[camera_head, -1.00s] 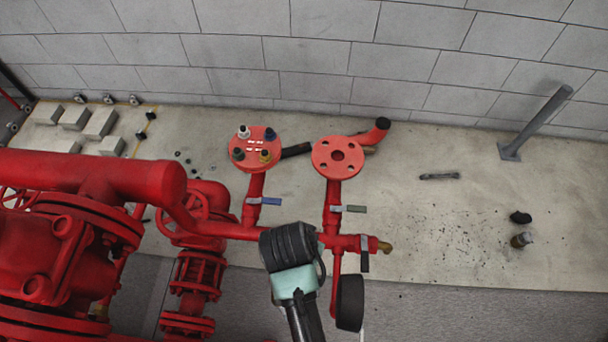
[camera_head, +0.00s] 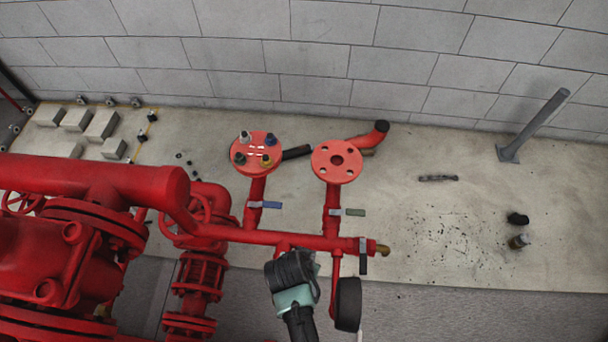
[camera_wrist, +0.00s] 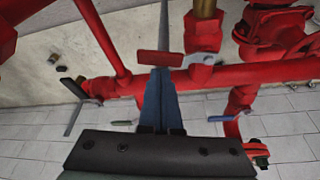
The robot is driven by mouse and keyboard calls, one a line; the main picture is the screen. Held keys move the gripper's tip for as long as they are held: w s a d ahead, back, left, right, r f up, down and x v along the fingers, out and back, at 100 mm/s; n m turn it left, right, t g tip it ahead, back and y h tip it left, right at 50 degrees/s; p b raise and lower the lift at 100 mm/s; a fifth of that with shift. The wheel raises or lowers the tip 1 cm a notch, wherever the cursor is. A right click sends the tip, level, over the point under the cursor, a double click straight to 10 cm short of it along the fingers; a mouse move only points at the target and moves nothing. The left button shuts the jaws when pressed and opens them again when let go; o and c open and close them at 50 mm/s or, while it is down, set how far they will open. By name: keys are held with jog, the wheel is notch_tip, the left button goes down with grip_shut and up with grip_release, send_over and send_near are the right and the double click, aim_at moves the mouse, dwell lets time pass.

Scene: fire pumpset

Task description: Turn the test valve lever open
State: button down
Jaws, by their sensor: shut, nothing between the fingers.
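My gripper (camera_wrist: 161,74) is shut and empty, its blue fingers close together in the wrist view. A lever with a flat red handle (camera_wrist: 160,58) and a silver end (camera_wrist: 199,74) lies right at the fingertips; I cannot tell if they touch it. It sits beside a brass fitting (camera_wrist: 206,9) and is hidden in the head view, where my dark wrist (camera_head: 290,272) covers that spot. Other levers show on the red pipework: a blue one (camera_head: 265,205), a grey-green one (camera_head: 354,212) and a dark one (camera_head: 363,262). No label marks the test valve.
A red horizontal pipe (camera_head: 270,237) runs just beyond my wrist, with two flanged risers behind it. A black round gauge-like part (camera_head: 348,303) hangs close on the right. Large red pump piping (camera_head: 80,250) fills the left.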

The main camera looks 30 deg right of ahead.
jog(key=shift+s+a+m, duration=0.3)
jog(key=shift+s+m, duration=0.05)
jog(key=shift+m, duration=0.55)
jog(key=shift+s+a+m+g+h, duration=0.15)
jog(key=shift+m+g+h, duration=0.15)
jog(key=shift+m, duration=0.1)
jog(key=shift+s+a+m+g, duration=0.25)
jog(key=shift+a+m+g, duration=0.2)
jog(key=shift+a+m, duration=0.7)
jog(key=shift+s+a+m+g, duration=0.3)
jog(key=shift+a+m, duration=0.5)
jog(key=shift+m, duration=0.8)
jog(key=shift+s+a+m+g, duration=0.15)
jog(key=shift+a+m+g, duration=0.4)
jog(key=shift+a+m, duration=0.6)
jog(key=shift+w, duration=0.1)
